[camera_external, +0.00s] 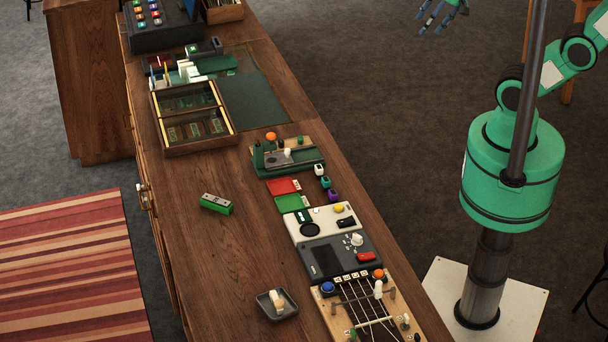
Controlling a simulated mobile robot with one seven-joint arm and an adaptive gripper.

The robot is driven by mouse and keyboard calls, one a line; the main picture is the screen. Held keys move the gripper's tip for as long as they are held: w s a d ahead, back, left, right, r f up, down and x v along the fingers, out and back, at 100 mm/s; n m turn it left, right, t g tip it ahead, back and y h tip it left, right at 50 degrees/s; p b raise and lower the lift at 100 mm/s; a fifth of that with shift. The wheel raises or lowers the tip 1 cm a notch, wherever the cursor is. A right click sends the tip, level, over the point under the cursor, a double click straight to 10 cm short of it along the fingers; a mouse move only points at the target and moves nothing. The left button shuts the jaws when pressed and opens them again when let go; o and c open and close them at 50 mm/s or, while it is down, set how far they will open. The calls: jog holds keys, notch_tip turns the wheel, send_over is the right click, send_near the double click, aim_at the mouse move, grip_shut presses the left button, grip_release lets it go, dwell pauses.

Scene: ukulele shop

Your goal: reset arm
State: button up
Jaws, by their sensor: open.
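My gripper (441,14) shows at the top edge of the external view, right of centre. Only its lower part is in the picture, with teal and dark fingers spread apart and nothing seen between them. It is above the grey carpet, to the right of the counter and apart from everything on it. My green arm rises at the right edge, and the links between it and the gripper are out of frame.
A long wooden counter (215,270) carries a cash tray (192,148), a green block (216,204), a small dark dish (292,309), control boxes and a stringed board (328,314). Bare counter lies around the green block. A dark pole crosses in front of my arm.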

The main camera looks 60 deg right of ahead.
jog(key=shift+s+d+f, duration=0.2)
jog(key=shift+s+f, duration=0.15)
jog(key=shift+s, duration=0.3)
notch_tip(320, 180, down, 18)
jog(key=b, duration=1.7)
jog(key=shift+r+b, duration=0.15)
jog(key=shift+b, duration=0.25)
